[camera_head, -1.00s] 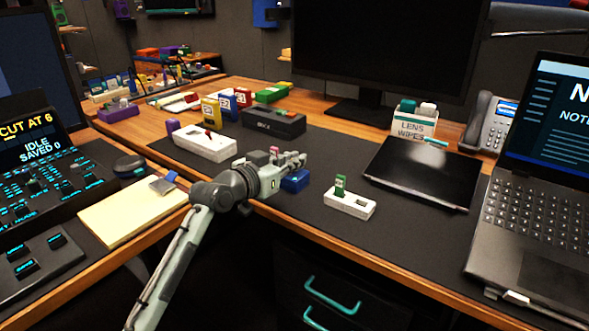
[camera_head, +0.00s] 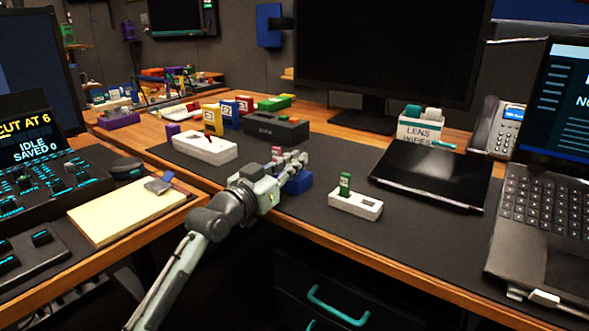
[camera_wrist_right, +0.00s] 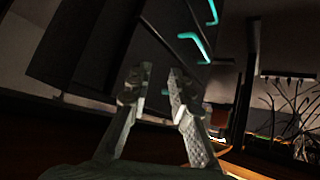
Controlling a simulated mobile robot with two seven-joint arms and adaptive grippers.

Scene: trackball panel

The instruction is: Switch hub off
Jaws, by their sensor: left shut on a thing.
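A smaller white box (camera_head: 355,205) with dark slots and an upright green stick (camera_head: 345,184) stands right of my left gripper. I cannot tell for sure which is the hub. My left gripper (camera_head: 291,167) is at the blue block (camera_head: 301,184) and looks closed on it; its fingers hide part of the block. A small pink piece (camera_head: 277,151) shows just behind the fingers. My right gripper (camera_wrist_right: 158,85) is open and empty, away from the desk items.
A black box (camera_head: 275,129) and coloured blocks stand behind. A black tablet (camera_head: 430,175), lens wipes box (camera_head: 420,130) and laptop (camera_head: 540,215) are at the right. A notepad (camera_head: 125,212) and control panel are at the left.

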